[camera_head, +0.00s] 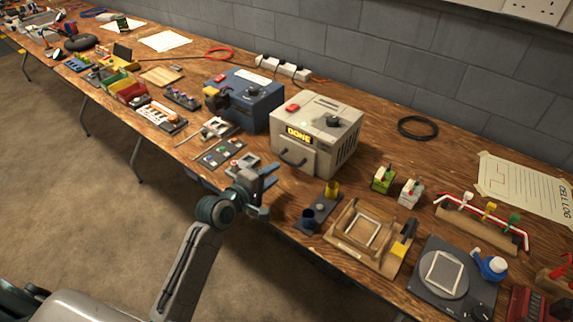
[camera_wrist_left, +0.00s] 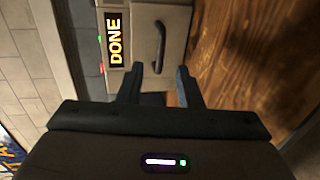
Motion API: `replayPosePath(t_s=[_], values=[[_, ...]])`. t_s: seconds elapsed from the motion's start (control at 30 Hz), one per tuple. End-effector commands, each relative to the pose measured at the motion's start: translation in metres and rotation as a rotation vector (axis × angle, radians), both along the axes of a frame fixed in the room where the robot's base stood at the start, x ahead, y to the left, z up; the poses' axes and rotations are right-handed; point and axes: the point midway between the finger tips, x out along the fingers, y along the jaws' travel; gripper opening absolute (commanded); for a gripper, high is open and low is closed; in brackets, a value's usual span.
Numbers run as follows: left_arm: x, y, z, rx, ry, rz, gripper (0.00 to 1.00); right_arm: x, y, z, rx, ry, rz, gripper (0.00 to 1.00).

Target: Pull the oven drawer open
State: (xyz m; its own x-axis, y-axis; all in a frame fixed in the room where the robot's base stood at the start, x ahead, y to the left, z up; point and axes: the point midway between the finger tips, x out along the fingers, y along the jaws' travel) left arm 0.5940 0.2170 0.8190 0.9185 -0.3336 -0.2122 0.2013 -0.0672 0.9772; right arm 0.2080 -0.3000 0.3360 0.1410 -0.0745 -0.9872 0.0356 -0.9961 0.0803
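The oven (camera_head: 322,130) is a beige box with a red button, a dark knob and a lit "DONE" display (camera_head: 299,134). Its drawer front (camera_head: 310,164) carries a dark handle (camera_head: 292,158) and looks closed. My left gripper (camera_head: 270,190) is open and empty, in front of the oven and below the handle in the picture. In the left wrist view its two fingertips (camera_wrist_left: 160,70) point toward the handle (camera_wrist_left: 160,45), apart from each other, with the handle just beyond them. I cannot tell whether they touch it. My right gripper is out of view.
A blue machine (camera_head: 245,98) stands left of the oven. A dark plate with blue and yellow cups (camera_head: 320,210) and a wooden fixture (camera_head: 362,237) lie to the right. A board of small parts (camera_head: 222,152) lies to the left. The bench's front edge runs below the gripper.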

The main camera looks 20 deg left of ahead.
Motion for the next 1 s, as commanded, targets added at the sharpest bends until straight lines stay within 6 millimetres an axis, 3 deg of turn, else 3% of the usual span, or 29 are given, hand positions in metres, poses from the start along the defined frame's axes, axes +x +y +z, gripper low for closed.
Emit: replayPosePath(t_s=[0.1,0.3,0.73,0.77,0.9,1.0], values=[[0.023,-0.009,-0.004,-0.003,-0.001,0.001,0.32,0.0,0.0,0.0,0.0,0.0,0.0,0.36],[0.05,-0.018,-0.011,0.0,0.0,0.0,0.32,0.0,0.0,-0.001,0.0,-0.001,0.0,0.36],[0.06,-0.022,-0.014,0.001,0.001,0.0,0.32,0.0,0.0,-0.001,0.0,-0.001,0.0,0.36],[0.06,-0.022,-0.014,0.001,0.001,0.0,0.3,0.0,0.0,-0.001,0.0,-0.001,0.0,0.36],[0.06,-0.022,-0.014,0.001,0.001,0.0,0.03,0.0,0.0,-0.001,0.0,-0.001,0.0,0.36],[0.06,-0.022,-0.014,0.001,0.001,0.0,0.0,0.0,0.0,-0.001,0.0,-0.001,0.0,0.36]])
